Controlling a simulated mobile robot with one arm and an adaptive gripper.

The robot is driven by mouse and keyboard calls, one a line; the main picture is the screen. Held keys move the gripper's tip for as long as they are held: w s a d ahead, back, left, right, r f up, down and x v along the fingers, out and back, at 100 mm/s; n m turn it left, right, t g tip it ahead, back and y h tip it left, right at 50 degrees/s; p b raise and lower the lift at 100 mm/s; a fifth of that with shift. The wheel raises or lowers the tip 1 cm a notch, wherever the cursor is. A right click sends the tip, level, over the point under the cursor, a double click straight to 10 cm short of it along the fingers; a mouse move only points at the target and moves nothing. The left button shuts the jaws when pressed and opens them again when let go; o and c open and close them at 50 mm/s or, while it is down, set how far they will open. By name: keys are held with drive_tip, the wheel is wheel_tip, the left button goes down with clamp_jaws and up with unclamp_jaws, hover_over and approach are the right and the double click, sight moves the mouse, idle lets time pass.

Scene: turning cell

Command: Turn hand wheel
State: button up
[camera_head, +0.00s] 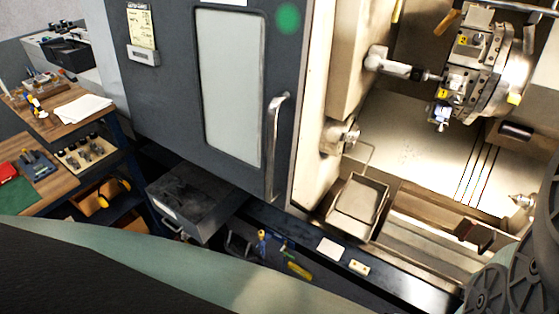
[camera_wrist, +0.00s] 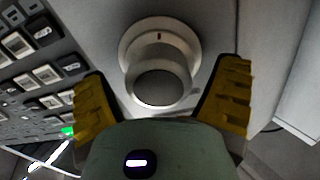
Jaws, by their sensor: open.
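A round white hand wheel (camera_wrist: 160,62) with a raised cylindrical hub and a grey end face shows at the top middle of the wrist view. It sits on a grey panel and has a small dark mark near its upper rim. My gripper (camera_wrist: 163,90) is open, with one yellow ribbed finger to the left of the wheel and one to the right. The fingers look apart from it, with a gap on each side; how far off it is in depth I cannot tell. In the head view I make out neither the wheel nor my gripper.
A control panel with several keys (camera_wrist: 35,75) lies left of the wheel.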

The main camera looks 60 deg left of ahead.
drive_tip(key=c, duration=1.2)
drive_tip(key=n+b, duration=0.1)
drive_tip(key=n, duration=0.5)
drive_tip(key=shift+f, duration=0.1)
drive_tip(key=shift+w+a+n+b, duration=0.15)
drive_tip(key=shift+n+b, duration=0.85)
drive_tip(key=shift+n, duration=1.3)
